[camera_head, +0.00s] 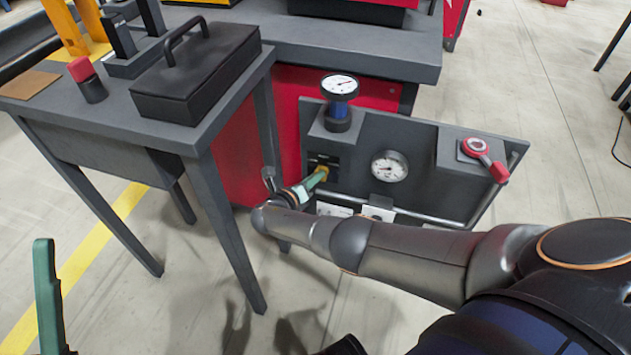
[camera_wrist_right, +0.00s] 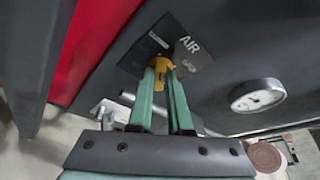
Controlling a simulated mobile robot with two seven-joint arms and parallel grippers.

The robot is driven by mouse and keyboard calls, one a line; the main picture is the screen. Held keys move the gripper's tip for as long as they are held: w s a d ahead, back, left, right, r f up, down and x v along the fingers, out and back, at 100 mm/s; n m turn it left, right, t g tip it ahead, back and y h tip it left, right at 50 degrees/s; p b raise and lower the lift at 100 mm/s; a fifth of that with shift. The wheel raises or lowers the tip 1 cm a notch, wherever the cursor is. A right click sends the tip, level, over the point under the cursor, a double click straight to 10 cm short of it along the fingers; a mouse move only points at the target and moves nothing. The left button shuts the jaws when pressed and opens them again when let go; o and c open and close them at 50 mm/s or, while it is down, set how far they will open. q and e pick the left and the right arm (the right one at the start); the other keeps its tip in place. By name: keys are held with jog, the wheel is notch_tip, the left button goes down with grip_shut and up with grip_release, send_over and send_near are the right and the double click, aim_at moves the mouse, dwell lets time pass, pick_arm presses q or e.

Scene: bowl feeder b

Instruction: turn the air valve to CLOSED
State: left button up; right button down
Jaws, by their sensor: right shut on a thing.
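The air valve's yellow handle (camera_wrist_right: 162,64) sits on a dark plate (camera_wrist_right: 188,46) lettered AIR, on the grey panel. Its smaller lettering is too small to read surely. In the head view the handle (camera_head: 323,169) shows at the panel's left part. My right gripper (camera_wrist_right: 163,72) is shut on the handle, with its green fingers on either side; the fingertips partly hide it. It also shows in the head view (camera_head: 319,175). One green finger of my left gripper (camera_head: 45,285) shows at the lower left, away from the panel; its opening cannot be judged.
A round gauge (camera_head: 389,166) is right of the valve, and another gauge (camera_head: 340,85) stands above it. A red-handled lever (camera_head: 484,158) is at the panel's right. A pipe rail (camera_head: 440,218) runs along the panel's lower edge. A grey table (camera_head: 130,130) stands close on the left.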

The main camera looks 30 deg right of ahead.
jog(key=shift+w+n+h+b, duration=0.1)
jog(key=shift+n+h+b, duration=0.2)
jog(key=shift+n+b, duration=0.15)
jog(key=shift+d, duration=0.1)
jog(key=c, duration=0.8)
grip_release()
jog(key=shift+c, duration=0.2)
